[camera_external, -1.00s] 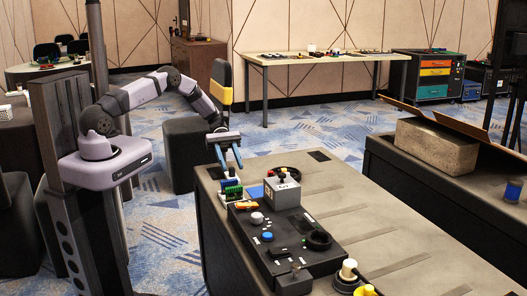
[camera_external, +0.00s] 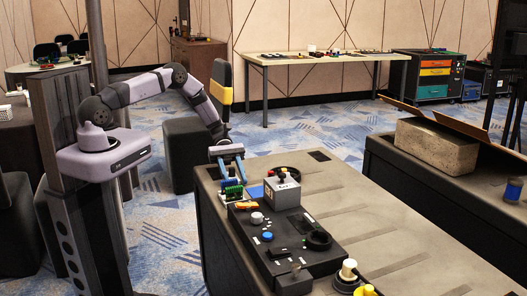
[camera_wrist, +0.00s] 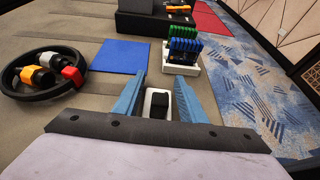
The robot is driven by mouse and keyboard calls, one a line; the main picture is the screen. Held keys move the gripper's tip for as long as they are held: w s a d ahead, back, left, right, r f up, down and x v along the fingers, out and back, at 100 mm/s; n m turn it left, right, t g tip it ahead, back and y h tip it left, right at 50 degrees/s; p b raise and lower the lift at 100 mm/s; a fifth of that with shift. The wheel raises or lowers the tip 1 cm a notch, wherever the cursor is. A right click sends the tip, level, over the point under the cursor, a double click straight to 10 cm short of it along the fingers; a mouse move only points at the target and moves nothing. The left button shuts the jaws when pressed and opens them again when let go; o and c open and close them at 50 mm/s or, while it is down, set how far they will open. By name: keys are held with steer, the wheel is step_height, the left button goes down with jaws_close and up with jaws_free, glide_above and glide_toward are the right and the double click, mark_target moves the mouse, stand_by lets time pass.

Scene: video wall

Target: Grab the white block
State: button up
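A white block (camera_wrist: 149,98) with a black middle shows in the wrist view, low between the two blue fingers of my gripper (camera_wrist: 160,76). The fingers are open, one on each side of it, with visible gaps; I cannot tell how far above it they are.
A white rack (camera_wrist: 190,68) with green and blue pieces stands just beyond the fingertips. A blue mat (camera_wrist: 119,56) lies left of it. A black ring (camera_wrist: 20,94) with yellow, white and red pieces is further left. A control panel (camera_external: 282,238) sits on the table.

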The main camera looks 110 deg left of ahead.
steer(key=c, duration=0.8)
step_height(320, 180, up, 10)
steer(key=b, duration=0.1)
stand_by(0.3)
